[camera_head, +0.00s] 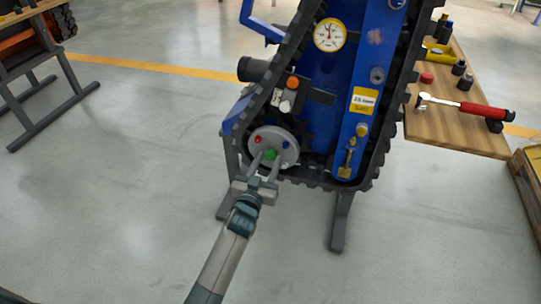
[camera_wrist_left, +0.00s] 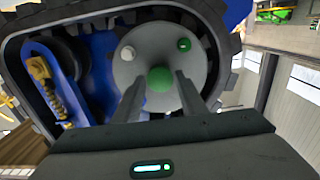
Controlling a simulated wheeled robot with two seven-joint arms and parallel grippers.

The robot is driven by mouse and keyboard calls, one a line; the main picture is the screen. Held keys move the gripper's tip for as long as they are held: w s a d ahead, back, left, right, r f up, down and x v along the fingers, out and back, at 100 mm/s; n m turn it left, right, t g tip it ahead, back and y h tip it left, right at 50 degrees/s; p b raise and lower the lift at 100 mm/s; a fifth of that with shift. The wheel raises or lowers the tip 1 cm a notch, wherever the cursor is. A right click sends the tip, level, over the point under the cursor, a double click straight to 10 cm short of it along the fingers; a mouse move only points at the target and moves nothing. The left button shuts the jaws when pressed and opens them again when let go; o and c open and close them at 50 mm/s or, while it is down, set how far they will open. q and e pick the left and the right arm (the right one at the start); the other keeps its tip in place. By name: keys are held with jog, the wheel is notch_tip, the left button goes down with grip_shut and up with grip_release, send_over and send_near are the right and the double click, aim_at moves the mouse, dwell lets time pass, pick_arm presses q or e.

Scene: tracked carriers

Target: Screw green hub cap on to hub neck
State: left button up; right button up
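The hub is a round grey disc (camera_head: 266,137) at the lower end of the blue tracked carrier, and it also shows in the wrist view (camera_wrist_left: 147,55). A green cap (camera_head: 271,154) is at the disc's lower part; in the wrist view the green cap (camera_wrist_left: 160,79) looks round and larger than the studs. My left gripper (camera_head: 266,161) has its two fingers apart, one on each side of the green cap, with narrow gaps visible in the wrist view (camera_wrist_left: 159,84). The neck behind the cap is hidden. My right gripper is not in view.
The disc also bears a red part (camera_head: 258,139) and a blue part (camera_head: 286,144). Black track (camera_head: 236,160) surrounds the hub closely. A wooden table (camera_head: 455,132) at right holds a hammer (camera_head: 465,107) and small parts. Open floor (camera_head: 120,180) lies at left.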

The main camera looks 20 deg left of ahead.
pick_arm(q)
jog(key=c, duration=0.4)
jog(key=m, duration=0.3)
jog(key=shift+p, duration=0.4)
jog(key=m, duration=0.6)
jog(key=shift+m, duration=0.4)
jog(key=shift+m, duration=0.7)
jog(key=m, duration=0.8)
jog(key=shift+p, duration=0.35)
jog(key=shift+m, duration=0.3)
